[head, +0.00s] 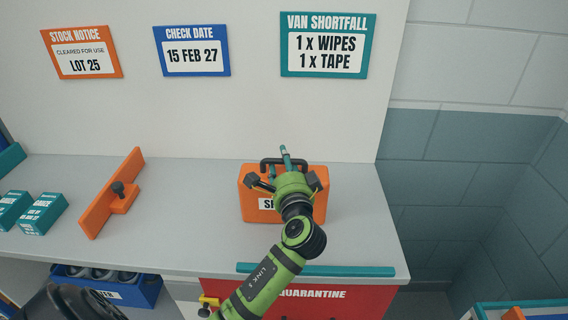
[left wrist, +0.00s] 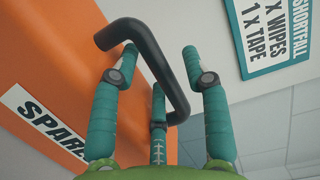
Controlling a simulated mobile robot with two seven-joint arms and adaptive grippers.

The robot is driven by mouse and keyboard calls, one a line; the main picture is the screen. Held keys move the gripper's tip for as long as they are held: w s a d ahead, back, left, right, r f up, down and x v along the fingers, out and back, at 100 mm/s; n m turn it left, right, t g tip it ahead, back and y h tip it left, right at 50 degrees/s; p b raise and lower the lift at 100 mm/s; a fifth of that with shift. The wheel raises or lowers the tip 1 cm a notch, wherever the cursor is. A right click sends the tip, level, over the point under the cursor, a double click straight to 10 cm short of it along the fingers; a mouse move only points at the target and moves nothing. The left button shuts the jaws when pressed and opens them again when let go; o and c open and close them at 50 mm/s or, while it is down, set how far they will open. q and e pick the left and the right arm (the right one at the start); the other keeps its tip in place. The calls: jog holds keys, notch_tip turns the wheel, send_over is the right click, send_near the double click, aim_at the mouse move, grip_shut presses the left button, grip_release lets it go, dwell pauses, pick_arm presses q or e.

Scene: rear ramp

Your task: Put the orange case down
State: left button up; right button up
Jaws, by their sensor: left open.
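The orange case (head: 250,205) stands on the grey counter (head: 353,220), with its black handle (head: 284,161) on top and a white label partly covered by my arm. My left gripper (head: 283,172) is at the top of the case, over its front side. In the left wrist view, the teal fingers (left wrist: 155,75) are apart and open, with the black handle (left wrist: 150,52) passing between them. The orange case (left wrist: 60,60) fills the left of that view. I cannot tell whether any finger touches the handle. My right gripper is not in view.
An orange panel with a black knob (head: 112,195) and teal boxes (head: 43,213) are on the counter to the left. A teal strip (head: 315,270) runs along the front edge. A red quarantine bin (head: 330,296) is below. The counter right of the case is clear.

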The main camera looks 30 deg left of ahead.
pick_arm(q)
jog(key=shift+r, duration=0.2)
jog(key=b+v, duration=0.3)
jog(key=v, duration=0.9)
jog(key=shift+f, duration=0.15)
